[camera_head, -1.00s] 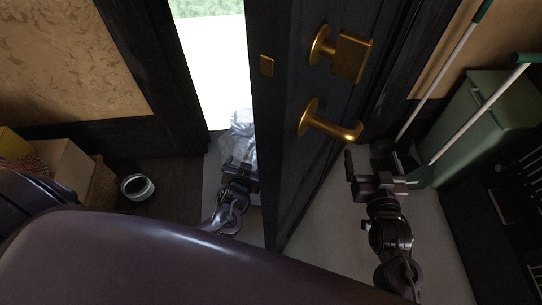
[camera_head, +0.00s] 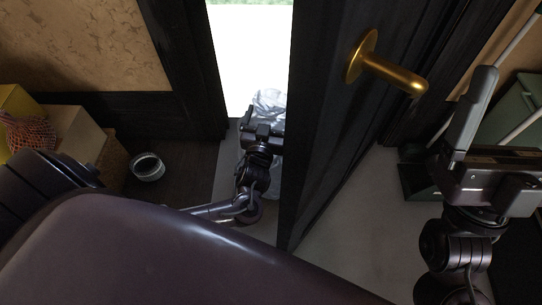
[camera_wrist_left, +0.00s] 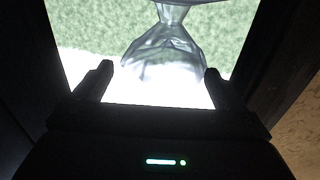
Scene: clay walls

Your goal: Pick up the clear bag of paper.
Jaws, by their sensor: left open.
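The clear bag (camera_head: 269,99) stands in the bright door gap in the head view, partly hidden behind my left gripper and the door edge. In the left wrist view the bag (camera_wrist_left: 165,48) is see-through, with a gathered neck and a flared body. I cannot make out paper in it. My left gripper (camera_head: 264,131) is open just in front of the bag. Its two fingers (camera_wrist_left: 155,82) show on either side of the bag's lower part, with no contact visible. My right gripper (camera_head: 487,130) is at the right, beyond the door; only one finger shows clearly.
The dark open door (camera_head: 330,130) with a brass handle (camera_head: 385,70) stands between my two arms. A small round bowl (camera_head: 147,167) sits on the floor at left, near cardboard boxes (camera_head: 75,135). A green bin (camera_head: 525,110) is at far right.

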